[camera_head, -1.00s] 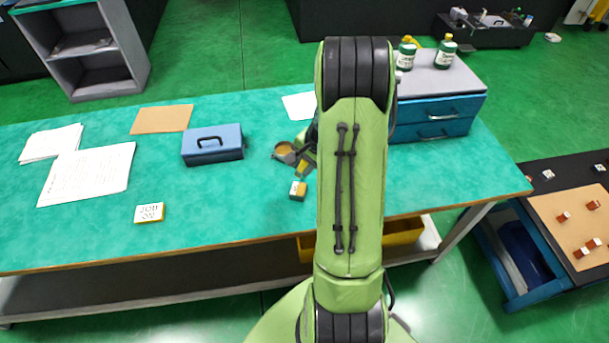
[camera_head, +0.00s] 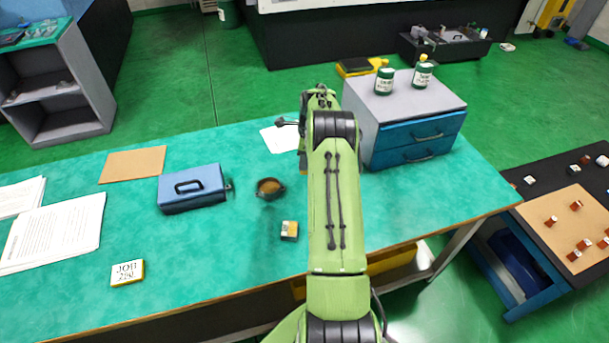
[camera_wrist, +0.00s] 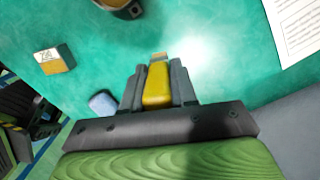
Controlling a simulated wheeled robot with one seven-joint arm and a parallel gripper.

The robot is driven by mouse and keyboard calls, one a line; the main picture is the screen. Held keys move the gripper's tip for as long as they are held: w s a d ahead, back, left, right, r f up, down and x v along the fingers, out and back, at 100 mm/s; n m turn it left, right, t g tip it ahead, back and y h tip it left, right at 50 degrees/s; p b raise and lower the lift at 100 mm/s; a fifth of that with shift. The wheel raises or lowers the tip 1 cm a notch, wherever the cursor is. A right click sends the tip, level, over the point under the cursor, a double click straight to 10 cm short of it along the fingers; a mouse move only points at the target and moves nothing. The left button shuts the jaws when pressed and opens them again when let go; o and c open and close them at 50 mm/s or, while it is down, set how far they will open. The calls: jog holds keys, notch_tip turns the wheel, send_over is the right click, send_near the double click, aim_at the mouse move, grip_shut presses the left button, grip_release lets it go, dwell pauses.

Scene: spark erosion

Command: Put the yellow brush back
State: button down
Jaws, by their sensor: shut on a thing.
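The yellow brush (camera_wrist: 157,84) is between the two dark fingers of my gripper (camera_wrist: 158,86) in the wrist view, its pale tip poking out past them. My gripper is shut on it and held above the green bench top. In the head view my arm mostly hides the gripper, and I cannot make out the brush there. A round dark pot (camera_head: 270,188) with brown contents stands on the bench, left of my arm. Part of it shows at the top of the wrist view (camera_wrist: 122,6), apart from the brush.
A small yellow-and-white block (camera_head: 289,230) sits near the pot. A blue toolbox (camera_head: 192,189) stands left of it. A blue drawer cabinet (camera_head: 415,143) with green bottles stands right of my arm. A rounded blue-grey object (camera_wrist: 103,103) lies near my gripper. The bench's front middle is clear.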

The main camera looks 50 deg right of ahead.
notch_tip(320, 180, down, 5)
jog(key=shift+w+f, duration=0.1)
jog(key=c, duration=0.9)
grip_release()
jog(key=shift+f+b, duration=0.1)
jog(key=shift+b, duration=0.2)
